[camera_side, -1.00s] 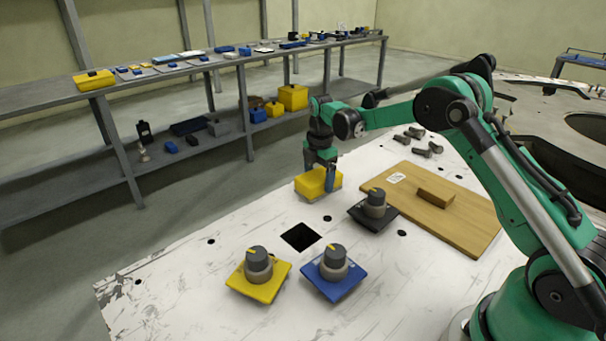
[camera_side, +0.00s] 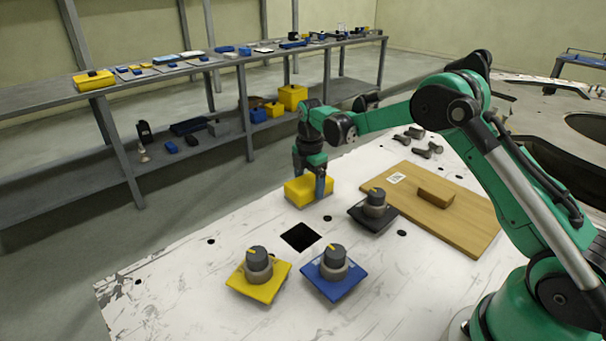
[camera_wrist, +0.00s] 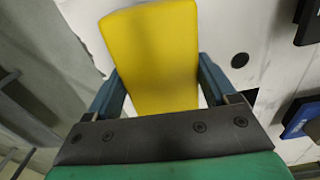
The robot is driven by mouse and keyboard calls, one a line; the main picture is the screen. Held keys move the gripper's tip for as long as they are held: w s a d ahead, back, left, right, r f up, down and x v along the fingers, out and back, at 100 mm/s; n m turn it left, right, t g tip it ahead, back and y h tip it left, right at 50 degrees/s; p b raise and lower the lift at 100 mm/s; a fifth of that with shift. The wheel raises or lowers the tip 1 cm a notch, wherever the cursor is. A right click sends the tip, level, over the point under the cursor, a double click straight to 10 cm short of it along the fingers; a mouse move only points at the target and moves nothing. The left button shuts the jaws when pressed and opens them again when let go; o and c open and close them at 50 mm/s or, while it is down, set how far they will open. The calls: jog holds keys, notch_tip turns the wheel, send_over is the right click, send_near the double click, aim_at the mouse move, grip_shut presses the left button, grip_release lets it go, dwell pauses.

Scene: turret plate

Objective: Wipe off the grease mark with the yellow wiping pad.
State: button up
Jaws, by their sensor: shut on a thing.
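The yellow wiping pad (camera_side: 303,192) is at the far left edge of the white table, low against its surface. I cannot tell whether it touches the table. My gripper (camera_side: 311,180) is shut on the pad from above. In the wrist view the pad (camera_wrist: 152,50) fills the space between the two blue fingers of my gripper (camera_wrist: 160,85). I see no clear grease mark; any mark under the pad is hidden, and the table has many grey scuffs.
A black plate with a knob (camera_side: 373,210) stands just right of the pad. A yellow plate (camera_side: 258,285) and a blue plate (camera_side: 333,282), each with a knob, stand nearer. A square hole (camera_side: 300,237) and a wooden board (camera_side: 465,225) are on the white table (camera_side: 200,290).

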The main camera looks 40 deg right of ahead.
jog(key=shift+d, duration=2.4)
jog(key=shift+d+r, duration=0.15)
jog(key=shift+r, duration=3.95)
jog(key=w+a+n, duration=0.1)
jog(key=a, duration=2.2)
jog(key=f, duration=0.5)
jog(key=a+f, duration=0.1)
jog(key=f, duration=0.2)
